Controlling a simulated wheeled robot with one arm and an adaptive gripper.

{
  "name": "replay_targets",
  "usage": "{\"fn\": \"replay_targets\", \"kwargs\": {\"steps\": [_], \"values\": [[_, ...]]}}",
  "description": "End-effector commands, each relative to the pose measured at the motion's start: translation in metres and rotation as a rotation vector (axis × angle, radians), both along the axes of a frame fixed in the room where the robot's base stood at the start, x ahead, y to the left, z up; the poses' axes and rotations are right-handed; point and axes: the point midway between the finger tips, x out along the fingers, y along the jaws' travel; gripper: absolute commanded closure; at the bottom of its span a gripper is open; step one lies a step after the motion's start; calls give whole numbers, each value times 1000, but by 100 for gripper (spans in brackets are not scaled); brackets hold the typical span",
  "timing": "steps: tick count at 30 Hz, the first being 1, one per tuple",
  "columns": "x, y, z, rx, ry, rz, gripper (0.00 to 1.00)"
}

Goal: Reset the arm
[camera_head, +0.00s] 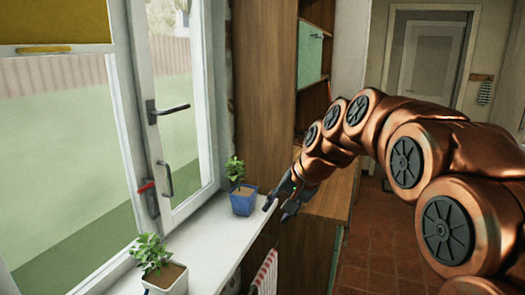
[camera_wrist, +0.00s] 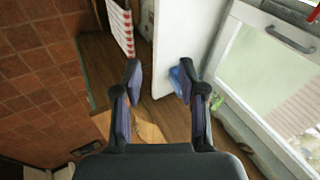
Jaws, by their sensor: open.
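My gripper (camera_head: 277,207) hangs at the end of my copper-coloured arm, just to the right of the blue pot (camera_head: 243,201) in the head view. The blue pot holds a green plant and stands on the white windowsill (camera_head: 212,227). In the wrist view my gripper (camera_wrist: 158,82) has its two fingers spread apart with nothing between them. A small part of the blue pot (camera_wrist: 174,77) shows there beside the right finger, which hides some of it. Whether finger and pot touch is not clear.
A white pot (camera_head: 166,279) with a plant stands at the sill's near end. A window with a handle (camera_head: 168,111) borders the sill on the left. A wooden cabinet (camera_head: 262,90) rises behind the gripper. A striped towel (camera_head: 265,275) hangs below the sill. Tiled floor (camera_head: 385,240) is open at right.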

Motion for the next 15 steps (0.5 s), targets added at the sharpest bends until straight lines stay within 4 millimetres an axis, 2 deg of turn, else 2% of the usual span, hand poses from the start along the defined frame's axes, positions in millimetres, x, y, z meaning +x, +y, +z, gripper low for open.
{"fn": "replay_targets", "kwargs": {"steps": [1,8,15], "values": [[-17,-7,-5,-25,13,10,59],[-93,-39,-42,-142,93,74,59],[-178,-73,-79,-254,183,149,59]]}}
